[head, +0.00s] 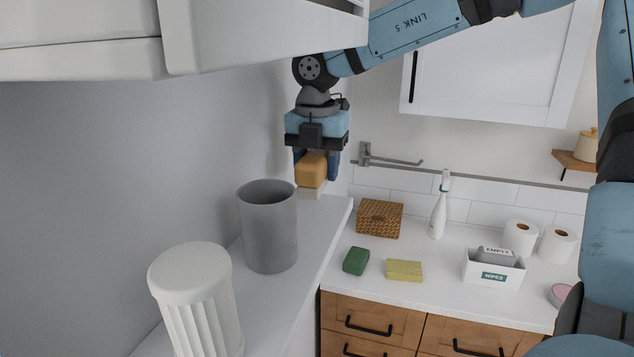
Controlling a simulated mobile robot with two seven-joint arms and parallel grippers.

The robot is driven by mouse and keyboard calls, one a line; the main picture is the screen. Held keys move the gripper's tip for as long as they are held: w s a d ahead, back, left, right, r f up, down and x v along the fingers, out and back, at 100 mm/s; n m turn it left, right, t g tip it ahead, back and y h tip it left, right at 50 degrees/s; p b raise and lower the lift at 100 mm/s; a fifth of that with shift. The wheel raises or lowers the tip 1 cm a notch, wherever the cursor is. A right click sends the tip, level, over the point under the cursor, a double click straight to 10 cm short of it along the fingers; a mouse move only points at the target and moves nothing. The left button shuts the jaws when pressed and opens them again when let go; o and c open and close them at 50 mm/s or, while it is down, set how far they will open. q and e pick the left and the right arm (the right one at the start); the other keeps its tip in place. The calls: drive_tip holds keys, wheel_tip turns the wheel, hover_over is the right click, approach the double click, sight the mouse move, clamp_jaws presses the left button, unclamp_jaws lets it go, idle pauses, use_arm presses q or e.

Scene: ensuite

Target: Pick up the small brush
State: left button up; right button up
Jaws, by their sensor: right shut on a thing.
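The small brush (311,171) has a tan wooden-looking block on top and pale bristles below. My right gripper (316,163) points down and is shut on the block, with its fingers on either side. The brush hangs bristles down, just right of the rim of a grey cylindrical bin (268,228). I cannot tell whether its bristles clear the white ledge behind. My left gripper is not in view.
A white fluted container (195,300) stands front left. On the counter (430,298) are a wicker box (380,219), green sponge (356,261), yellow sponge (404,270), spray bottle (439,210), wipes box (493,270) and paper rolls (520,237). A white cabinet (255,35) overhangs upper left.

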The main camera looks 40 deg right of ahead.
sight(317, 152)
wheel_tip(317, 152, up, 15)
drive_tip(key=b, duration=0.1)
drive_tip(key=shift+f, duration=0.15)
